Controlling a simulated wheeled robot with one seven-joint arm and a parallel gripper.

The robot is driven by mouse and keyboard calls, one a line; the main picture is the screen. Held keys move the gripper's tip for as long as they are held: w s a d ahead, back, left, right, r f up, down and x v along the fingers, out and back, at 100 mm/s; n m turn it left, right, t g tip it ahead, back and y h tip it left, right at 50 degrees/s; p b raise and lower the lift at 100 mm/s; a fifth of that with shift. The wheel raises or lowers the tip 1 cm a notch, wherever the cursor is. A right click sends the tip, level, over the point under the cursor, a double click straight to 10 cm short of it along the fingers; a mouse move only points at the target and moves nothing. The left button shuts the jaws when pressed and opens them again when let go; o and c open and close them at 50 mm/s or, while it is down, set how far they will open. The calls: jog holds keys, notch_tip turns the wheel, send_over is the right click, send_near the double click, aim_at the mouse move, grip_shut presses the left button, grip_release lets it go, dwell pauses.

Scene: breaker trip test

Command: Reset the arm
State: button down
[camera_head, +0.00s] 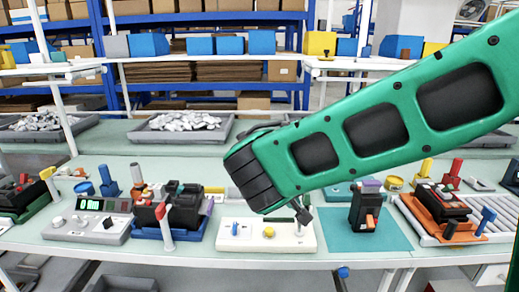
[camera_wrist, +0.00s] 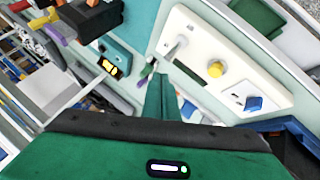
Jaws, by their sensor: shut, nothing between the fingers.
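My green arm reaches in from the upper right of the head view, and its black end joint hangs over the bench. My gripper (camera_head: 303,212) is mostly hidden behind that arm, with only a small dark part showing below it. In the wrist view my gripper (camera_wrist: 149,74) is shut and empty, pointing down near the white test panel (camera_wrist: 197,30). The panel (camera_head: 300,243) has a yellow button (camera_head: 269,232) and a blue switch (camera_head: 235,229). A black breaker (camera_head: 364,212) stands on a teal mat (camera_head: 340,240), right of the panel and apart from my gripper.
A grey meter box (camera_head: 88,228) and a blue tray with black breakers (camera_head: 168,238) stand to the left. An orange tray with a black device (camera_head: 440,205) stands at the right on rollers. Grey bins (camera_head: 180,134) lie behind. Bare bench shows behind the panel.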

jog(key=s+d+m+g, duration=0.3)
jog(key=s+d, duration=0.2)
jog(key=d, duration=0.7)
jog(key=s+d+m+g, duration=0.2)
jog(key=s+d+m, duration=0.15)
jog(key=d, duration=0.95)
jog(key=s+d+f+m+g+y, duration=0.1)
jog(key=s+d+y, duration=0.1)
jog(key=s, duration=0.7)
jog(key=s+d+f+m+g+y, duration=0.1)
jog(key=s+d, duration=0.3)
jog(key=s, duration=0.6)
jog(key=shift+s+d+f+m+y, duration=0.25)
jog(key=shift+f+m+y, duration=0.35)
jog(key=shift+m, duration=0.15)
jog(key=shift+w, duration=0.1)
jog(key=shift+w+f+g, duration=0.25)
jog(key=shift+w+g, duration=0.05)
jog(key=shift+w, duration=0.3)
